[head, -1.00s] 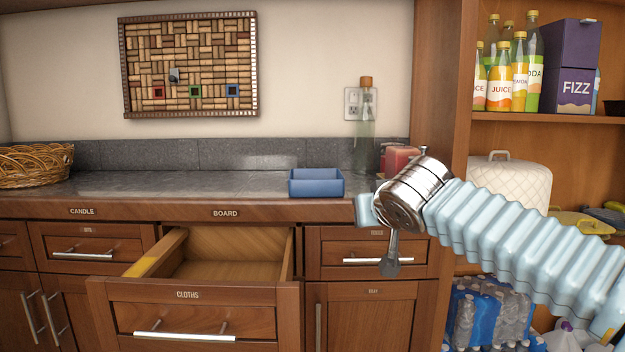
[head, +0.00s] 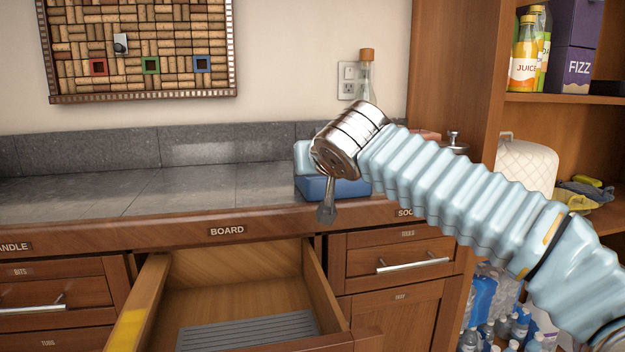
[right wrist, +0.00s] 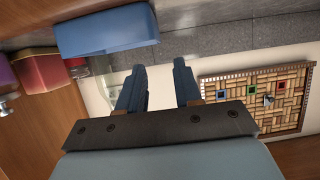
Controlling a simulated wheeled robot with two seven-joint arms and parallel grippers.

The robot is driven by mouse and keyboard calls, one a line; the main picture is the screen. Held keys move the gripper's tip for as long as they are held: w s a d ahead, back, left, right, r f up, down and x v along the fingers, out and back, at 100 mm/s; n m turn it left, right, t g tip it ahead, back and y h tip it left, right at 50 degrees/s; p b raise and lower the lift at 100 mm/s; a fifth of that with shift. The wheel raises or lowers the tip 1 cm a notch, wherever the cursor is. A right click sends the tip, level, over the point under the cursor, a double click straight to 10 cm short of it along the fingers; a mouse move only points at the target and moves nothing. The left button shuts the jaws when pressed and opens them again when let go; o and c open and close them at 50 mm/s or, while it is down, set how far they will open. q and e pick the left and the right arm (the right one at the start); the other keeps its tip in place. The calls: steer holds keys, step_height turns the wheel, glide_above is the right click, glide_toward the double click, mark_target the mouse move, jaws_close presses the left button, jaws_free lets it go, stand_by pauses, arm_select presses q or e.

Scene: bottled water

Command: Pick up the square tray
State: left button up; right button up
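The blue square tray (head: 345,188) sits on the grey counter near its front edge, partly hidden behind my right arm in the head view. Its blue side also shows in the right wrist view (right wrist: 107,32), which is upside down, at the upper left beyond the fingers. My right gripper (right wrist: 159,66) is open, with an empty gap between its two dark fingers. It is apart from the tray. In the head view a dark finger (head: 327,205) hangs below the silver wrist, in front of the tray. My left gripper is not in view.
A drawer stands open (head: 220,262) below the counter, with a grey slotted piece (head: 248,331) inside. A corked bottle (head: 366,75) stands behind my arm. A wooden shelf unit (head: 565,105) rises at the right. The counter (head: 190,185) left of the tray is clear.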

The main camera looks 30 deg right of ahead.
steer(key=p+x, duration=0.1)
steer(key=x, duration=0.6)
steer(key=shift+d, duration=0.1)
steer(key=p+x, duration=0.2)
steer(key=x, duration=0.2)
steer(key=shift+w+d, duration=0.2)
steer(key=shift+w, duration=0.1)
steer(key=shift+w+d+f, duration=0.1)
steer(key=shift+w+f, duration=0.1)
steer(key=shift+w, duration=0.15)
steer(key=shift+c, duration=0.3)
jaws_close()
